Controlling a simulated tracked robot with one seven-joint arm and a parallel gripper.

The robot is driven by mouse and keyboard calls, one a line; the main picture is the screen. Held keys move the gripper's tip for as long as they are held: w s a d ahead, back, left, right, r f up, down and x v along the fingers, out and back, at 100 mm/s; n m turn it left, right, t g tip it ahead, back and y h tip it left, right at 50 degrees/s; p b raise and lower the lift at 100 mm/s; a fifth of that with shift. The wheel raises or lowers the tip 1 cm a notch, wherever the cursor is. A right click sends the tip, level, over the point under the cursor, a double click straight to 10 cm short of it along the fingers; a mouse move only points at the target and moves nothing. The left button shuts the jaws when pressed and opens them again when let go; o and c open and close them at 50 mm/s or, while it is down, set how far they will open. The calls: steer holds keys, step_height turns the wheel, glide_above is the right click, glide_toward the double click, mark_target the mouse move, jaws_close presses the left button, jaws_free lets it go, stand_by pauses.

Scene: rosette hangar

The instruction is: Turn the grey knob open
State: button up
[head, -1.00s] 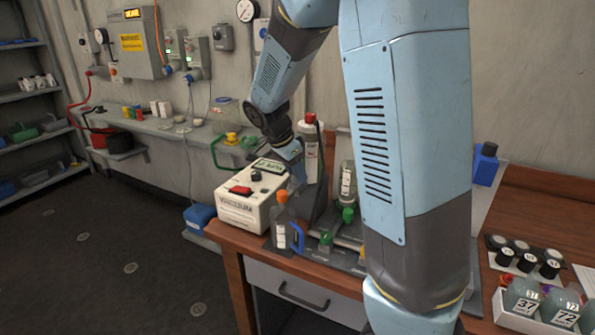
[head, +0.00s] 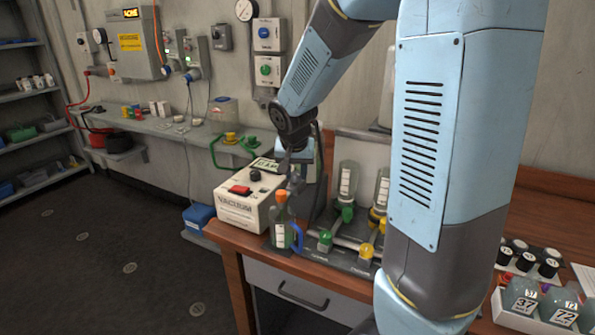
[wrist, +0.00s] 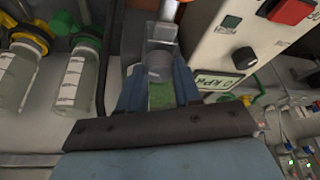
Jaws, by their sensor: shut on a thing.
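The grey knob (wrist: 158,64) shows in the wrist view as a short grey cylinder between the blue fingers of my gripper (wrist: 159,82). The fingers are shut on it, one at each side. How far the knob is turned cannot be told. In the head view my gripper (head: 297,180) points down beside the vacuum box and just behind an orange-capped bottle (head: 280,232). The knob is hidden there by my gripper and that bottle.
The white vacuum box (head: 240,208) stands close at the left. Inverted bottles (head: 347,180) stand at the right, with a green knob (head: 325,237) and a yellow knob (head: 367,251) in front. A blue handle (head: 297,238) is beside the orange-capped bottle.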

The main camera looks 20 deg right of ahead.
steer(key=shift+n+y, duration=0.8)
steer(key=shift+n, duration=1.3)
steer(key=shift+s+d+n, duration=0.1)
steer(key=shift+n, duration=0.2)
steer(key=o, duration=0.7)
steer(key=shift+o, duration=0.2)
steer(key=shift+s+r, duration=0.15)
steer(key=shift+r, duration=0.3)
steer(key=v, duration=1.2)
steer(key=shift+s+d+r, duration=0.15)
steer(key=shift+s+r, duration=0.1)
steer(key=shift+s, duration=0.05)
steer(key=shift+s, duration=0.1)
